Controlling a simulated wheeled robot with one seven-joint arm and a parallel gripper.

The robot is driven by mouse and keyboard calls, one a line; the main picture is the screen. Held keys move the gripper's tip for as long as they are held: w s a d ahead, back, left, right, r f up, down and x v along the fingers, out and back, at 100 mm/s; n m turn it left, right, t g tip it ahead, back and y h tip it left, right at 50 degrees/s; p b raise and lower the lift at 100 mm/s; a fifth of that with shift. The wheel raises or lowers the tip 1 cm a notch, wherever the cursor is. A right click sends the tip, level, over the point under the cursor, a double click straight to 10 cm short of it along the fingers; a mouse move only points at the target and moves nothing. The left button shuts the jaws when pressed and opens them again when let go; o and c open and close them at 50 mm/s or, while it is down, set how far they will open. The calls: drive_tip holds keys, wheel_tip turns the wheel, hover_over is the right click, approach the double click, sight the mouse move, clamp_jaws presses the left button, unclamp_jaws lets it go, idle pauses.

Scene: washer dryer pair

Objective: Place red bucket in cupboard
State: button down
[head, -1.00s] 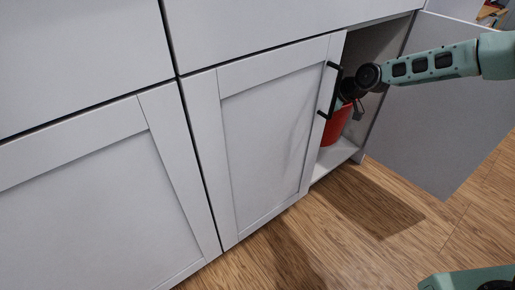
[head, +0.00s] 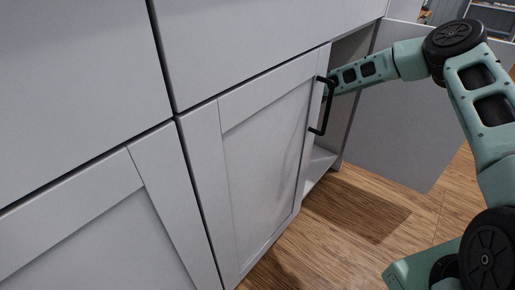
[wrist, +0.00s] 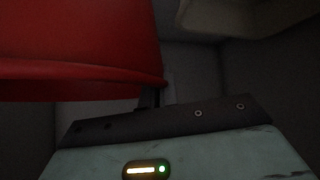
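The red bucket (wrist: 80,45) fills the upper left of the wrist view, its rim close in front of my gripper (wrist: 152,98). A narrow dark finger meets the bucket's edge there, and my gripper appears shut on it; the fingertips are mostly hidden. In the head view the bucket and my gripper are hidden inside the cupboard, behind its front. My forearm reaches through the opening of the cupboard (head: 318,165). Its right door (head: 400,130) stands wide open, and its left door (head: 265,180) with a black handle is nearly closed or closed.
Dim grey cupboard walls (wrist: 275,90) surround the bucket in the wrist view. A pale rounded thing (wrist: 240,15) hangs in at the upper right, close to the bucket. The wooden floor (head: 350,215) before the cupboard is clear.

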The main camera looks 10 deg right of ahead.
wheel_tip(320, 180, down, 6)
drive_tip(key=b, duration=0.3)
drive_tip(key=shift+f, duration=0.15)
drive_tip(key=c, duration=1.7)
unclamp_jaws()
drive_tip(key=p+v, duration=0.7)
drive_tip(key=v, duration=0.5)
